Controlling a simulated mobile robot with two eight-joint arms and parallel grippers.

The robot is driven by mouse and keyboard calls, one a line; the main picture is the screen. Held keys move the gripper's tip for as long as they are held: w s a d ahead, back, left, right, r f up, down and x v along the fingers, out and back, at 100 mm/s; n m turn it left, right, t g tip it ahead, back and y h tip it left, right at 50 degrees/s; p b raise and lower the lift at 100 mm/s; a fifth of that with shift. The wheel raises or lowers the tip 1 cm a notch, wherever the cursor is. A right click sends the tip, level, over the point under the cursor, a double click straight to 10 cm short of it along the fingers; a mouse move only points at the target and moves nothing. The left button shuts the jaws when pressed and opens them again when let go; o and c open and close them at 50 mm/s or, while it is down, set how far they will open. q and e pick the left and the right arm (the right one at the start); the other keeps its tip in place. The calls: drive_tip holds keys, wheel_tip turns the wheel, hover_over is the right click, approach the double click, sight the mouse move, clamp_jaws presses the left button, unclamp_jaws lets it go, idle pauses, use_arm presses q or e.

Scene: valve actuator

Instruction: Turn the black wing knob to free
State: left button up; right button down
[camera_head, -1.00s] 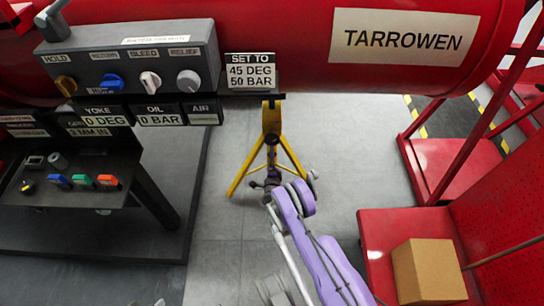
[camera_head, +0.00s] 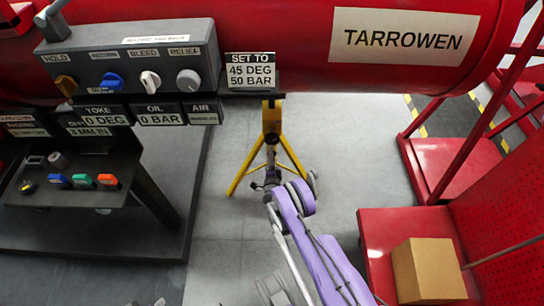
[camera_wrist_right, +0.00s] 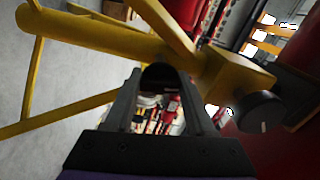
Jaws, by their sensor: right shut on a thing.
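A yellow tripod stand (camera_head: 271,125) stands on the floor under the red cylinder. My right gripper (camera_head: 271,182) reaches into the stand from below right in the head view. In the right wrist view, the jaws of my right gripper (camera_wrist_right: 160,100) are closed around a dark rounded piece (camera_wrist_right: 160,76), apparently the black wing knob, at the yellow stand's tube. The jaws hide most of it, so its angle cannot be told. A second round black knob (camera_wrist_right: 258,112) sits to the right on the stand, apart from the jaws. My left gripper is not in view.
The red cylinder (camera_head: 290,40) spans the top. A grey control panel (camera_head: 130,62) with several knobs is at the upper left. A dark bench (camera_head: 70,190) stands at the left. A cardboard box (camera_head: 428,270) rests on a red platform (camera_head: 385,225) at the right.

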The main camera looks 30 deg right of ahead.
drive_tip(key=n, duration=1)
drive_tip(key=shift+d, duration=0.1)
drive_tip(key=shift+n, duration=0.3)
idle(0.3)
drive_tip(key=shift+c, duration=1.2)
unclamp_jaws()
drive_tip(key=shift+s, duration=0.1)
